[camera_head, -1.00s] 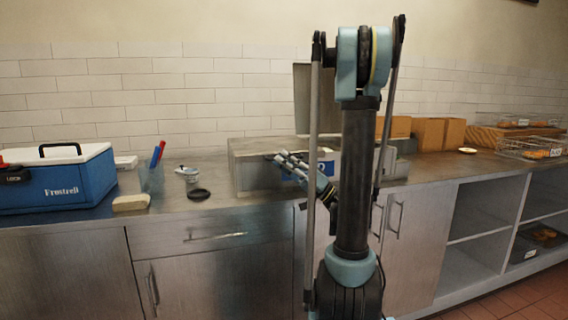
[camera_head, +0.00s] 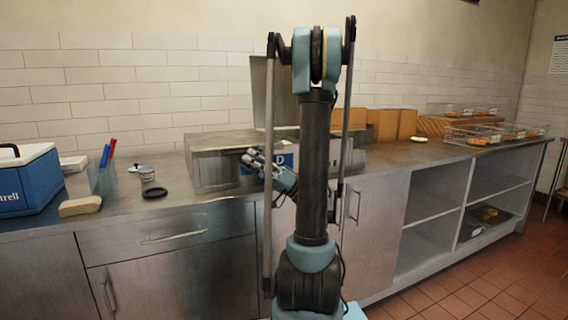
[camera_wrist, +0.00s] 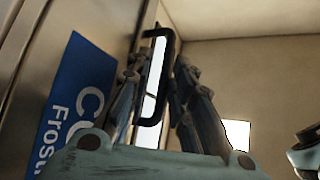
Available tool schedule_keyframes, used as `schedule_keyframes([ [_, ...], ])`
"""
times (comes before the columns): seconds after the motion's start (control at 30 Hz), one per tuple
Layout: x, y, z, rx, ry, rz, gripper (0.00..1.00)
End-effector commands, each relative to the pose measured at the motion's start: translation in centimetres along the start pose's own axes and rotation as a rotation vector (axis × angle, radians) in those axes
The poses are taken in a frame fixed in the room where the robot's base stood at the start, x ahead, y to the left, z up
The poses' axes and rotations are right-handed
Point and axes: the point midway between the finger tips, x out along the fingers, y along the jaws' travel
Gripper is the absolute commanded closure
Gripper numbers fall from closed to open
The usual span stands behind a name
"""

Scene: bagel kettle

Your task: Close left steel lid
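A steel box (camera_head: 218,168) stands on the counter with a blue sign on its front. A steel lid panel (camera_head: 264,92) stands upright above it, partly hidden by my arm; I cannot tell whether it is the left lid. My gripper (camera_head: 250,158) is in front of the box, by the blue sign. In the wrist view my gripper (camera_wrist: 160,88) has its fingers apart, with a black loop handle (camera_wrist: 169,50) showing between them. I cannot tell whether they touch it. The sign (camera_wrist: 75,110) is close on the left there.
A blue cooler (camera_head: 22,185) with a white lid, a sponge (camera_head: 80,206), a cup of pens (camera_head: 102,180) and a dark ring (camera_head: 154,193) lie left of the box. Cardboard boxes (camera_head: 385,123) and wire baskets (camera_head: 490,135) stand right. The floor (camera_head: 470,295) at right is clear.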

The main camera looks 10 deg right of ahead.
Motion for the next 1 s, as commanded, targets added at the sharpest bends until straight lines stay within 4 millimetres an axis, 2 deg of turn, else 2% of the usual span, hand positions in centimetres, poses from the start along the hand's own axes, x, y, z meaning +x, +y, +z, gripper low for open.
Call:
schedule_keyframes([
  [1.0, -8.7, -4.1, -4.3, -0.001, 0.003, 0.000, 0.82],
])
